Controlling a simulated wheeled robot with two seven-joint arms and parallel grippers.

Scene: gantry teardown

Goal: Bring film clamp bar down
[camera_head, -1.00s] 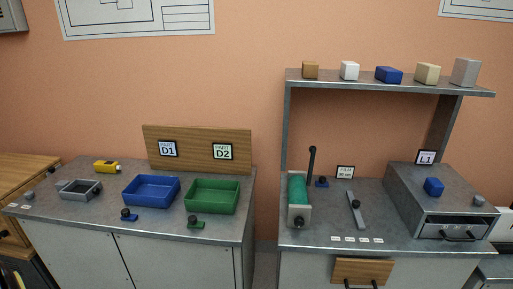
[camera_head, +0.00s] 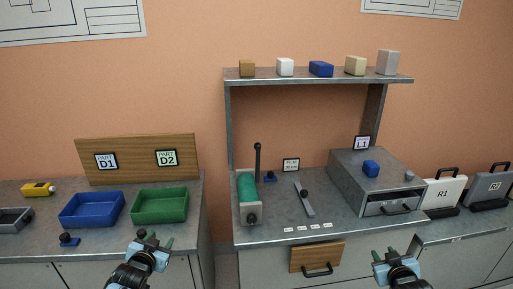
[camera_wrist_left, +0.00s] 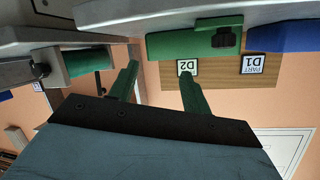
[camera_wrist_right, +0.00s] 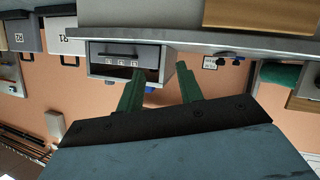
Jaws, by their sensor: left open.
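My left gripper (camera_head: 155,243) is open and empty in front of the left bench, below the green bin (camera_head: 160,205). My right gripper (camera_head: 385,254) is open and empty in front of the right bench, right of the drawer and well short of the bar. The left wrist view shows the left fingers (camera_wrist_left: 158,82) apart; the right wrist view shows the right fingers (camera_wrist_right: 158,82) apart.
A shelf (camera_head: 320,79) with several blocks spans above the right bench. A grey box unit (camera_head: 375,180) stands right of the bar. A wooden drawer (camera_head: 316,256) is below the bench edge. A blue bin (camera_head: 91,209) is left. A gap separates the benches.

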